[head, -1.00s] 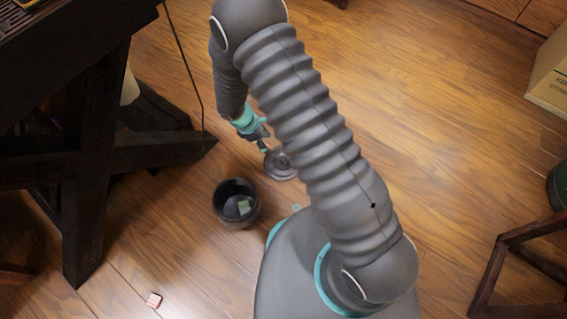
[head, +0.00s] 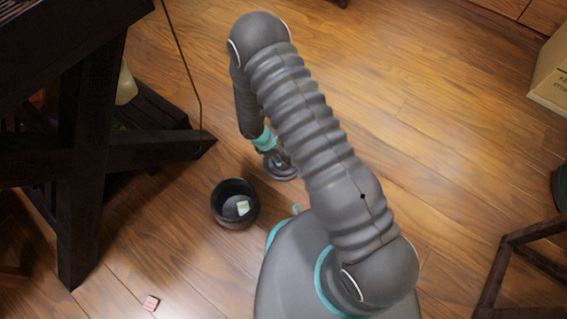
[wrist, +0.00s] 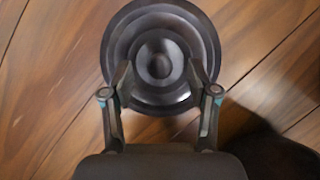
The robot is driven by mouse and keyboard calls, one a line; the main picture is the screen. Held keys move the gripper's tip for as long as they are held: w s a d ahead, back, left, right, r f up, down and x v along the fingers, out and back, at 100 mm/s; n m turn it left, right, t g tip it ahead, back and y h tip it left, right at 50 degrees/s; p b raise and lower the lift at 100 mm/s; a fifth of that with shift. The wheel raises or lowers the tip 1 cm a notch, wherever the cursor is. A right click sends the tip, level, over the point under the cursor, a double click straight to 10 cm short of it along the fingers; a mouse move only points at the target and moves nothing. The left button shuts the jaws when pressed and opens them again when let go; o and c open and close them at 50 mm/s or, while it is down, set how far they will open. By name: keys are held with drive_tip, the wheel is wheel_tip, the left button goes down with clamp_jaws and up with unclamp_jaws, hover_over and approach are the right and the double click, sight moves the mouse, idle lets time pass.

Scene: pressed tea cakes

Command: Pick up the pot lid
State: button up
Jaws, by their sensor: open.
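The pot lid (wrist: 160,20) is a round dark grey disc with rings and a raised knob (wrist: 158,58) at its centre. It lies on the wooden floor, and in the head view the lid (head: 283,174) is partly hidden under my gripper (head: 275,160). In the wrist view my gripper (wrist: 160,80) is open, its two fingers over the near part of the lid. The knob shows just beyond and between the fingertips. Whether the fingers touch the lid I cannot tell.
A dark pot (head: 222,212) with a small pale green piece (head: 243,208) inside stands left of the lid. A small reddish block (head: 151,303) lies on the floor. Dark wooden furniture (head: 88,190) is at left, a wooden frame (head: 500,270) and cardboard box (head: 553,75) at right.

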drive_tip(key=shift+d+f, duration=0.25)
drive_tip(key=shift+f, duration=0.4)
clamp_jaws()
drive_tip(key=shift+r, duration=0.1)
